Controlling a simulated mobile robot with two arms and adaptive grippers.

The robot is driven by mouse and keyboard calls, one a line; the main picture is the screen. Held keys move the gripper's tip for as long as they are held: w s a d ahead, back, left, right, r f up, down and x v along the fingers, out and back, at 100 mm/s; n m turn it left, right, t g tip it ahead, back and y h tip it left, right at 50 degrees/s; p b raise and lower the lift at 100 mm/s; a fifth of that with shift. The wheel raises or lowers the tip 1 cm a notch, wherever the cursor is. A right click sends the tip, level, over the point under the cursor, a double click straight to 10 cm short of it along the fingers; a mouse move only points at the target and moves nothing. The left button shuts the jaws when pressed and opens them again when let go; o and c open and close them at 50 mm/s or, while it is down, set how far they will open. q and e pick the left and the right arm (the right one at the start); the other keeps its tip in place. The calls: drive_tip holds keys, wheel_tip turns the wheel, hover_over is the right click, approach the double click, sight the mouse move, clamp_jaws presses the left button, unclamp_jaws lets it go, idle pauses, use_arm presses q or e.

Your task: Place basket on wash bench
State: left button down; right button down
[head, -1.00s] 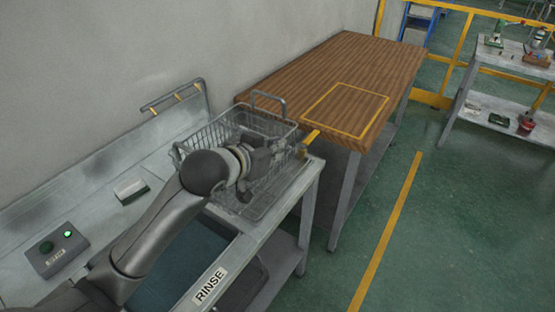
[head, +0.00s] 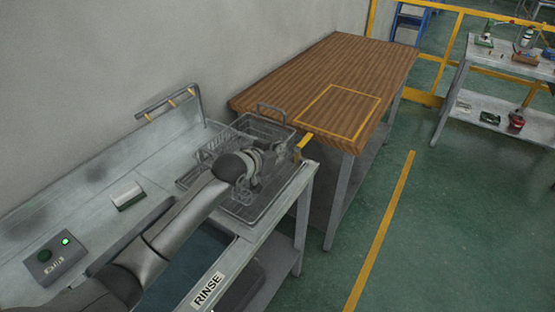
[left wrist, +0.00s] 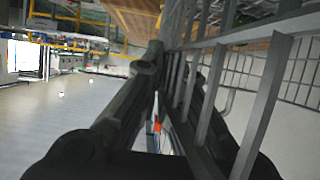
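The grey wire basket (head: 216,143) is at the far end of the grey metal wash bench (head: 165,165), over the drain area. Its far handle (head: 271,107) stands up, and its near side is partly hidden by my arm. My left gripper (head: 262,172) is at the basket's near right side. In the left wrist view, the fingers (left wrist: 160,85) close in on the basket's wire wall (left wrist: 205,80), with bars crossing in front of one finger. I cannot tell whether the basket's base touches the bench. My right gripper is out of view.
A wooden table (head: 330,75) with a yellow marked square (head: 338,110) stands just beyond the bench. A yellow bracket (head: 304,143) is at the bench's right edge. A control box (head: 55,256) and a sink (head: 180,265) lie nearer.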

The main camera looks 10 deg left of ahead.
sight(277, 173)
use_arm(q)
drive_tip(key=shift+w+f+p, duration=0.2)
drive_tip(key=shift+f+p, duration=0.35)
drive_tip(key=shift+f, duration=1)
drive_tip(key=shift+f, duration=0.2)
drive_tip(key=c, duration=1.6)
unclamp_jaws()
drive_tip(key=shift+c, duration=0.2)
drive_tip(key=shift+r, duration=0.2)
drive_tip(key=shift+s, duration=0.25)
drive_tip(key=b+v, duration=0.1)
drive_tip(key=v, duration=1)
drive_tip(key=shift+s+a, duration=0.15)
drive_tip(key=shift+s, duration=0.1)
